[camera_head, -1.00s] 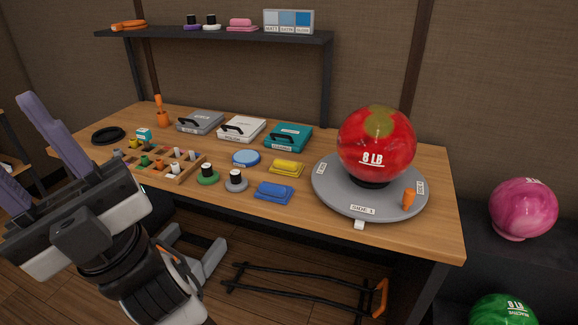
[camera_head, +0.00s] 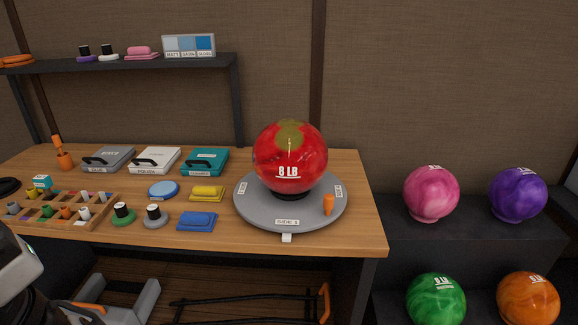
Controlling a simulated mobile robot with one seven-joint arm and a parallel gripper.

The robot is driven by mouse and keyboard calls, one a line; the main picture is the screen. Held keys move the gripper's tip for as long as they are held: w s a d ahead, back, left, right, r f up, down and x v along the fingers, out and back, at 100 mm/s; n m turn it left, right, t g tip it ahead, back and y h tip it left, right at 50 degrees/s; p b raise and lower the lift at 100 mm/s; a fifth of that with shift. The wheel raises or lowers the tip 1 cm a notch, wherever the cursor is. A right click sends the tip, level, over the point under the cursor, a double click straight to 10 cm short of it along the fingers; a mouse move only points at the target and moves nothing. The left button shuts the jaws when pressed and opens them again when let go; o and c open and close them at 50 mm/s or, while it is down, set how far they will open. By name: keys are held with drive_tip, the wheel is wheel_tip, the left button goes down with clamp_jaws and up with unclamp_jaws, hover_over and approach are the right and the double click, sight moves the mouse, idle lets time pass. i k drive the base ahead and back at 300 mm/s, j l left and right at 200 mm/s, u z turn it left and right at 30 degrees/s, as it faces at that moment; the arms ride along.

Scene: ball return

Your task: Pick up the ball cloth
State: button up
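A pink folded item (camera_head: 141,56) lies on the shelf above. No readable label shows which of these is the ball cloth.
A red ball (camera_head: 290,158) marked 8 LB sits on the turntable, with an orange peg (camera_head: 328,204) near its rim. Several balls stand on a rack (camera_head: 470,244) at right.

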sight(208, 194)
drive_tip(key=i+l+u, duration=0.1)
drive_tip(key=i+l, duration=0.2)
drive_tip(key=i, duration=0.15)
drive_tip(key=i+l+u, duration=0.15)
drive_tip(key=i+l, duration=0.15)
drive_tip(key=i+u, duration=0.15)
drive_tip(key=u, duration=0.35)
drive_tip(key=i+l+u, duration=0.15)
drive_tip(key=u, duration=0.3)
drive_tip(key=i+l, duration=0.2)
